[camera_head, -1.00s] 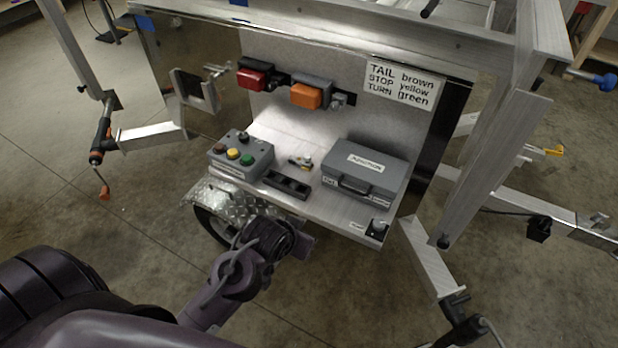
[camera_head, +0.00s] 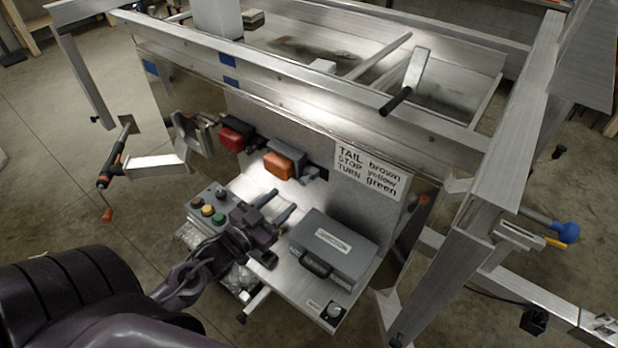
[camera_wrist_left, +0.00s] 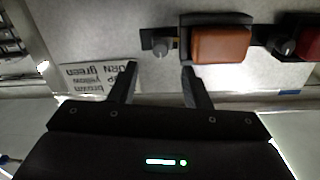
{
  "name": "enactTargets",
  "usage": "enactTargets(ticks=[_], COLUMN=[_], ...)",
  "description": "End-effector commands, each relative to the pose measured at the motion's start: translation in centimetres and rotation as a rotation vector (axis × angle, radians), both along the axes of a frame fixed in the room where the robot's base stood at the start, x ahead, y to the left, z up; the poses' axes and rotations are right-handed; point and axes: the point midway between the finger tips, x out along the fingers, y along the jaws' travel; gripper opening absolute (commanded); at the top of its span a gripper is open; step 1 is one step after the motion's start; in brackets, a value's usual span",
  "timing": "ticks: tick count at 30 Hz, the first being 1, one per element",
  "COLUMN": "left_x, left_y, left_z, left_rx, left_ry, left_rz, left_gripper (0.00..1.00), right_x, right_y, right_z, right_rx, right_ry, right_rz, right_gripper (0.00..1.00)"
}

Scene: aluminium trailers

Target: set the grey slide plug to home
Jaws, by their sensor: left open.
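My left gripper (camera_head: 277,206) is in the head view, above the shelf between the button box and the grey case. Its two fingers point toward the upright panel, apart and with nothing between them. In the left wrist view the open gripper (camera_wrist_left: 159,70) faces the panel. A small grey plug (camera_wrist_left: 160,45) on a dark mount beside the orange lamp shows just beyond the gap between the fingertips; it looks apart from them. This plug (camera_head: 319,174) is right of the orange lamp in the head view. A similar grey plug (camera_wrist_left: 284,46) sits between the lamps. My right gripper is out of view.
The orange lamp (camera_head: 283,166) and red lamp (camera_head: 236,138) stick out from the panel. A button box (camera_head: 209,206) and a grey case (camera_head: 331,250) stand on the shelf. A printed label (camera_head: 368,171) is on the panel. Metal trailer rails (camera_head: 300,70) run above.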

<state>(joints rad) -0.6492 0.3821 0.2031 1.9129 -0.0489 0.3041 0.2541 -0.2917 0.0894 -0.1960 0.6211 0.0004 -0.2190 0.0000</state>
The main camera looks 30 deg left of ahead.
Motion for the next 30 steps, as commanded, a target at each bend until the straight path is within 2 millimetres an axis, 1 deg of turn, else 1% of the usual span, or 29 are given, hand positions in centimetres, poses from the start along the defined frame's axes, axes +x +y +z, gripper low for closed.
enactTargets(ticks=[1,3,6,10,13,18,25,26,30], left_x=[0.6,1.7,3.3,5.2,6.3,7.1,7.1,7.1,7.1], left_y=[-0.1,-0.2,-0.4,-0.7,-0.8,-0.9,-0.9,-1.0,-0.9], left_z=[0.2,0.2,0.3,0.2,0.1,0.0,0.0,0.0,0.0], left_rx=[0.000,0.001,0.000,0.000,-0.001,0.000,0.000,0.000,0.000], left_ry=[-0.003,-0.003,-0.003,-0.001,-0.001,0.001,0.002,0.001,0.001], left_rz=[0.000,0.001,0.001,0.001,0.001,0.000,0.000,0.000,0.000], left_gripper=[0.43,0.43,0.43,0.43,0.43,0.43,0.43,0.42,0.24], right_x=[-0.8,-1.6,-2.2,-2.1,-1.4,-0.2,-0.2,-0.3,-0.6], right_y=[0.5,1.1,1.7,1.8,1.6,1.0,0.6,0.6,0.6], right_z=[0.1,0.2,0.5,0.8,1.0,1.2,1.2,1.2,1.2], right_rx=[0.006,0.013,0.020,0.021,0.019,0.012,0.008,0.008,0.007], right_ry=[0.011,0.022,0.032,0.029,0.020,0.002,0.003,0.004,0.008], right_rz=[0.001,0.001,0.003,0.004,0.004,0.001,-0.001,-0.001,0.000], right_gripper=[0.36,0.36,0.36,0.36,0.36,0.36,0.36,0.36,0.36])
